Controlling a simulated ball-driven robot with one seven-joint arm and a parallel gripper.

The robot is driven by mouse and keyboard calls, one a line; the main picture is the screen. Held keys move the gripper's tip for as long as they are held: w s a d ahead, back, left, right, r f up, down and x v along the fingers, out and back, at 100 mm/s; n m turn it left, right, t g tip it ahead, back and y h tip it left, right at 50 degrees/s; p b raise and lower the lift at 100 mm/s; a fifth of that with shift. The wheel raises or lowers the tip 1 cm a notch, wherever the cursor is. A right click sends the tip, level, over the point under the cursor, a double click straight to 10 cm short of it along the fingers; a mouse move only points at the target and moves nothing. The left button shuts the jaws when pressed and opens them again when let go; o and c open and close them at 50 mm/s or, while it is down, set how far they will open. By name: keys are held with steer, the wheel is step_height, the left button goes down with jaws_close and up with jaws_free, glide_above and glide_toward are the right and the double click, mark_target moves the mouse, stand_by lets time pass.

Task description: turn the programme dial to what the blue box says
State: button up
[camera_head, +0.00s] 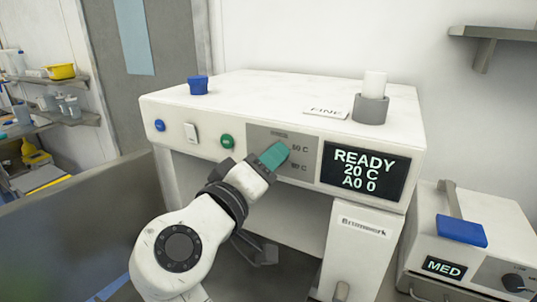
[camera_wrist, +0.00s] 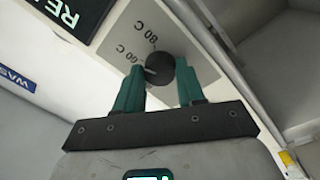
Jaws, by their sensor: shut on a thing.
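The programme dial (camera_wrist: 160,70) is a round black knob on a grey panel (camera_head: 262,136) on the front of the white machine. It has a pale mark on its left side in the wrist view. Labels beside it read 60 C and what looks like 80 C or 90 C. My gripper (camera_head: 273,155) has teal fingers, one each side of the dial, shut on it; in the head view they hide the knob. A small blue block (camera_head: 198,85) stands on the machine top and a flat blue box (camera_head: 461,230) lies on the unit at right. No writing is readable on either.
The machine's screen (camera_head: 364,171) reads READY, 20 C, A0 0. A grey holder (camera_head: 370,109) with a white cylinder and a white card (camera_head: 326,113) stand on top. The right-hand unit's display (camera_head: 444,268) reads MED. A blue label (camera_wrist: 15,80) starts with WAS.

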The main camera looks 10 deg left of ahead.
steer(key=shift+n+p, duration=0.4)
steer(key=shift+n, duration=0.5)
steer(key=o, duration=1)
steer(key=shift+o, duration=0.2)
steer(key=b+v, duration=0.2)
steer(key=v, duration=0.8)
steer(key=shift+s+a+b, duration=0.15)
steer(key=shift+s+b, duration=0.2)
steer(key=shift+b, duration=0.05)
steer(key=shift+f, duration=0.1)
